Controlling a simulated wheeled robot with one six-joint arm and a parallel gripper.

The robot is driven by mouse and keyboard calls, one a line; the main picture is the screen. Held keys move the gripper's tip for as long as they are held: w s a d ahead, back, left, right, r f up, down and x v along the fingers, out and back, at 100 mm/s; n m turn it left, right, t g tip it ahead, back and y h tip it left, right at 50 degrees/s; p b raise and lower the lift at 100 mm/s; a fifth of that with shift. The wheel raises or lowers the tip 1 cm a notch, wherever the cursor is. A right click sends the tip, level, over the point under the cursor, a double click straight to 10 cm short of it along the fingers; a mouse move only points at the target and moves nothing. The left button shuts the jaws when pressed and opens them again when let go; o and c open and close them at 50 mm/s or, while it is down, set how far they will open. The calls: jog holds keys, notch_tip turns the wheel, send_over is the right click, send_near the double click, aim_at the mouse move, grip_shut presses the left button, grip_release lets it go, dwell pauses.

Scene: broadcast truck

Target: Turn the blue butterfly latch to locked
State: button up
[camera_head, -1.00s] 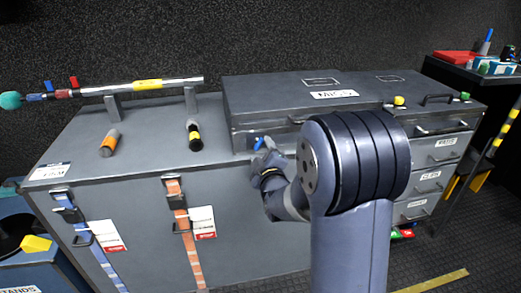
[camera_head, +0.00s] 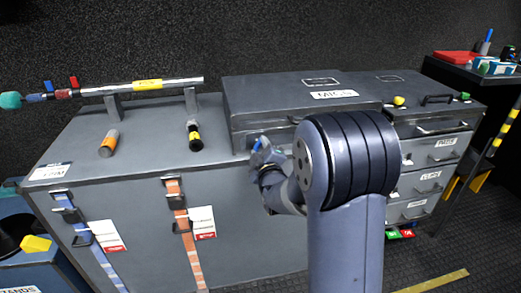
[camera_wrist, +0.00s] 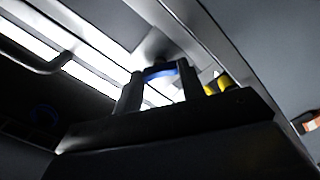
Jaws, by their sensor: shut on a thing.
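The blue butterfly latch (camera_head: 257,144) is on the front of the grey case (camera_head: 290,98), near its left end. My gripper (camera_head: 263,152) is at the latch, mostly seen from behind, and covers much of it. In the wrist view, the blue latch (camera_wrist: 161,71) shows between the two dark fingers of my gripper (camera_wrist: 160,86), which is shut on it. The latch's exact angle cannot be told from these views, and its base is hidden.
The case sits on a long grey trunk (camera_head: 140,185) with strap buckles. A yellow knob (camera_head: 399,100) is on the case to the right. Drawers (camera_head: 430,180) are right of my arm, which hides the case's middle front.

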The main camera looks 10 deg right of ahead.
jog(key=shift+c, duration=0.8)
jog(key=shift+f+m+b, duration=0.15)
jog(key=shift+m+b, duration=0.15)
jog(key=shift+b, duration=0.2)
jog(key=shift+m+b, duration=4.75)
jog(key=shift+m, duration=0.65)
jog(key=o, duration=1)
